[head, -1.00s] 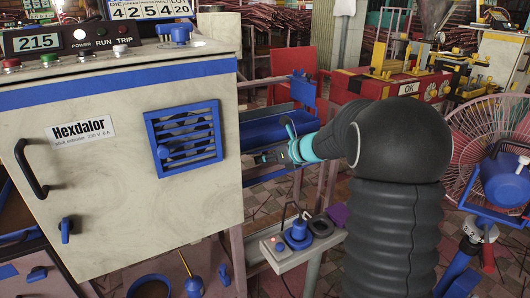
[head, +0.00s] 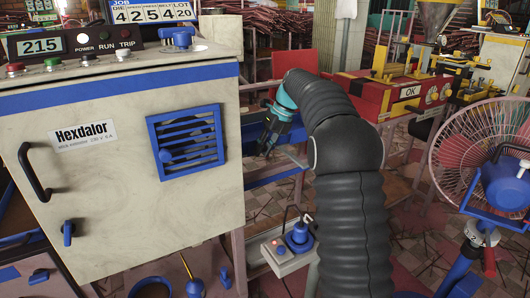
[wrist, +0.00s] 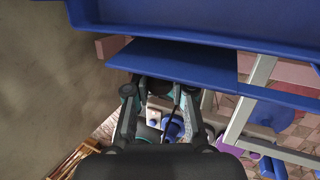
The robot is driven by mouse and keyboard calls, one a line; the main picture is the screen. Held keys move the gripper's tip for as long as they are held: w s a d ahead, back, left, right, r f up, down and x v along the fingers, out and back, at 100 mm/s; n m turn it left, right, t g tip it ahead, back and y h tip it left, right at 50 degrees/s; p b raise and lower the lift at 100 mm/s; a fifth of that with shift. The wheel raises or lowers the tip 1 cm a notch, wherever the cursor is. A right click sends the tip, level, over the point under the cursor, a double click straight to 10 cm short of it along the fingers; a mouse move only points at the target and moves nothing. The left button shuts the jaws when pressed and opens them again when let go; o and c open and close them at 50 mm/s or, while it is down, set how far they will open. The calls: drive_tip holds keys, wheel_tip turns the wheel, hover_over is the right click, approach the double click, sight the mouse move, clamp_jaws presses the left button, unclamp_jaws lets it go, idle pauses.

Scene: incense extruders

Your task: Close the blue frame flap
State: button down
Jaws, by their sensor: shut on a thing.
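A flat blue panel (wrist: 175,62), which looks like the blue flap, lies straight ahead of my gripper in the wrist view. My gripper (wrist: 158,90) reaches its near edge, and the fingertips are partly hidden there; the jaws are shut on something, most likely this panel. In the head view my gripper (head: 265,146) points down beside the cabinet's right side, at the blue frame (head: 268,174). My arm hides much of that frame, and the flap's angle cannot be told.
The Hexdalor cabinet (head: 105,175) with a blue louvred vent (head: 187,143) stands close on the left. A small control box (head: 284,250) sits below my gripper. A pink fan (head: 465,150) stands at right, and a red machine (head: 410,95) behind.

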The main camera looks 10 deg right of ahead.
drive_tip(key=shift+w+a+r+g+h, duration=0.2)
drive_tip(key=shift+w+g+h, duration=0.25)
drive_tip(key=shift+g, duration=0.45)
drive_tip(key=shift+w+r+m+g, duration=0.1)
drive_tip(key=shift+m+g, duration=0.2)
drive_tip(key=shift+g, duration=0.1)
drive_tip(key=c, duration=1)
unclamp_jaws()
